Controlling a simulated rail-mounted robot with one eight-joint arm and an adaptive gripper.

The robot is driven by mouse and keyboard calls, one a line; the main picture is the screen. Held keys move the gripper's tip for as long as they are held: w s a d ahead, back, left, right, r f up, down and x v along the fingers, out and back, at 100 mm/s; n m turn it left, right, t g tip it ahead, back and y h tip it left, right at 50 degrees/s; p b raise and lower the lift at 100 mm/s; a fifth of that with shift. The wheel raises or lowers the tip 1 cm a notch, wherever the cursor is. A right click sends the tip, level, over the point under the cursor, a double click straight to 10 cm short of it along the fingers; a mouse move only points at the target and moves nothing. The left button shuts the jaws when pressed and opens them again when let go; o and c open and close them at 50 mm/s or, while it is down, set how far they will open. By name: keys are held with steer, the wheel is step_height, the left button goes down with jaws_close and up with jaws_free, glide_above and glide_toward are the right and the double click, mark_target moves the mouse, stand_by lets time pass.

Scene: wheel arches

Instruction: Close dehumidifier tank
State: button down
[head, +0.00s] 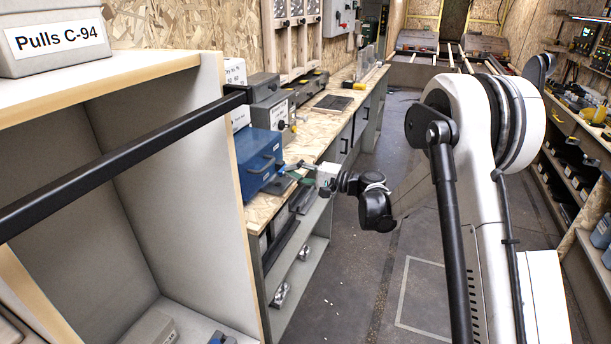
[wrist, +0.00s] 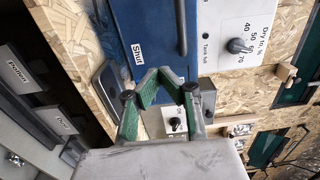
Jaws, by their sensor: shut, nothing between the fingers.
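The dehumidifier tank is a blue box (head: 259,150) on the wooden bench in the head view, with a handle on its front. In the wrist view the blue tank (wrist: 130,25) fills the upper middle. It bears a "Shut" label and a dark bar. A white panel (wrist: 215,22) beside it has a "Dry to, %" dial and a "Tank full" mark. I cannot tell how far the tank stands out from its housing. My gripper (head: 285,168) is shut and empty, close in front of the tank's lower front. Its green fingers (wrist: 162,76) overlap the tank's edge in the wrist view; contact is unclear.
A grey box (head: 272,110) with a knob stands behind the tank on the bench. An open shelf unit (head: 215,150) stands in the left foreground, crossed by a black bar (head: 120,165). Drawers (wrist: 45,120) lie beside the bench edge.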

steer(key=x, duration=0.6)
steer(key=shift+b, duration=0.3)
steer(key=shift+w+a, duration=0.15)
